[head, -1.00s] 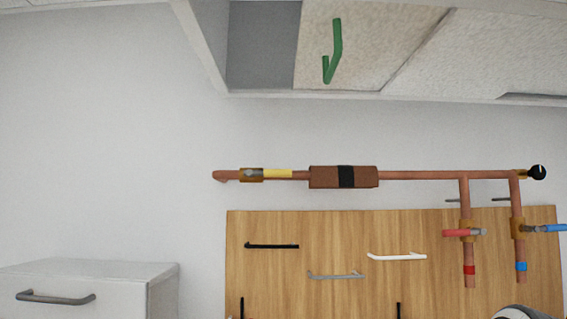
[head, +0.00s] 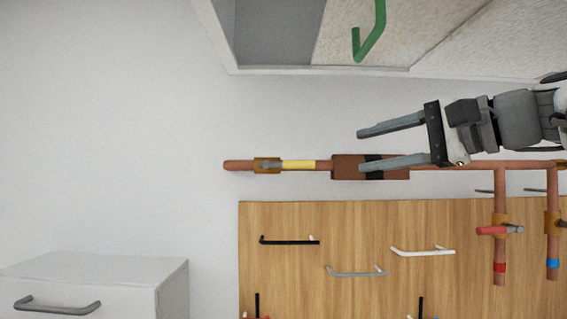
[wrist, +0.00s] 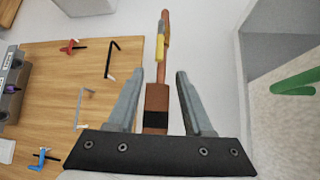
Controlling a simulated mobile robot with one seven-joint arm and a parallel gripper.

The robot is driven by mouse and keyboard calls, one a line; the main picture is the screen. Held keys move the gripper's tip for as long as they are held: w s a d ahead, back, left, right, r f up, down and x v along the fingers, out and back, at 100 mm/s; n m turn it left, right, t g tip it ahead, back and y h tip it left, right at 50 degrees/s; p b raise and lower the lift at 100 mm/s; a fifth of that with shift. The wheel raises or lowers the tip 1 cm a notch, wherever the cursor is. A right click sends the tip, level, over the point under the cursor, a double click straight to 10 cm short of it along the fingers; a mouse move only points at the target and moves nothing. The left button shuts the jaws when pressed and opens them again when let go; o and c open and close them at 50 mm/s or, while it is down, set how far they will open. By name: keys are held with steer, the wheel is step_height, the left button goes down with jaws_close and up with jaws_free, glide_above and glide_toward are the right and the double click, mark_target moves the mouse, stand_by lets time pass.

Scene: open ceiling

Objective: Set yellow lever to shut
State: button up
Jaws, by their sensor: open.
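The yellow lever (head: 299,164) sits on a brass valve (head: 267,165) near the left end of a horizontal copper pipe (head: 450,166). The lever lies in line with the pipe, pointing right from the valve. In the wrist view the yellow lever (wrist: 160,48) shows beyond the fingertips, near the pipe's far end. My gripper (head: 360,150) is open and empty, to the right of the lever and apart from it. Its fingers point left, and the lower one overlaps the brown block on the pipe in the head view. In the wrist view my gripper (wrist: 156,82) straddles the pipe's line.
A brown block with a black band (head: 345,167) is on the pipe. A red lever (head: 492,230) is at the right. A cabinet with a green handle (head: 372,32) is overhead. Wall left of the pipe is clear.

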mark_target(305, 164)
steer(key=p+x, duration=0.2)
steer(key=x, duration=1.3)
jaws_close()
stand_by(0.9)
